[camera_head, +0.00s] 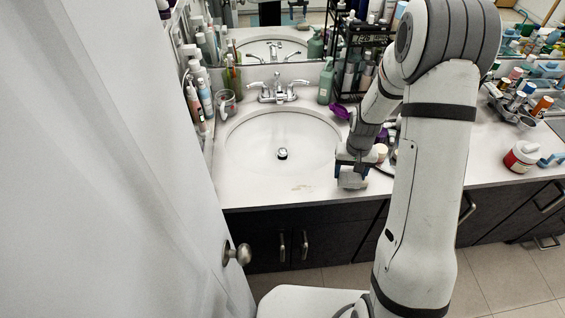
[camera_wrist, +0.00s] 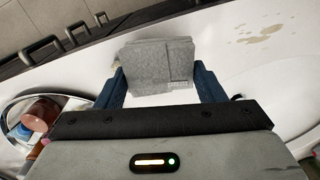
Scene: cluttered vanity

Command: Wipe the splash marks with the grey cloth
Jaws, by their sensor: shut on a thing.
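The grey cloth (camera_wrist: 157,66) is a folded, flat block held between the two blue fingers of my gripper (camera_wrist: 160,88) in the wrist view. My gripper (camera_head: 352,178) shows in the head view at the counter's front, right of the sink basin, with the cloth (camera_head: 351,184) beneath it. I cannot tell whether the cloth touches the counter. The splash marks (camera_head: 301,188) are faint tan spots on the counter in front of the basin, left of my gripper. In the wrist view the splash marks (camera_wrist: 262,38) lie to the upper right of the cloth, apart from it.
The sink basin (camera_head: 270,150) with its faucet (camera_head: 278,90) lies left of my gripper. A green pump bottle (camera_head: 326,82), a purple item (camera_head: 340,111) and a black rack (camera_head: 358,50) stand behind. A white door (camera_head: 100,160) is at left. The front counter strip left of my gripper is clear.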

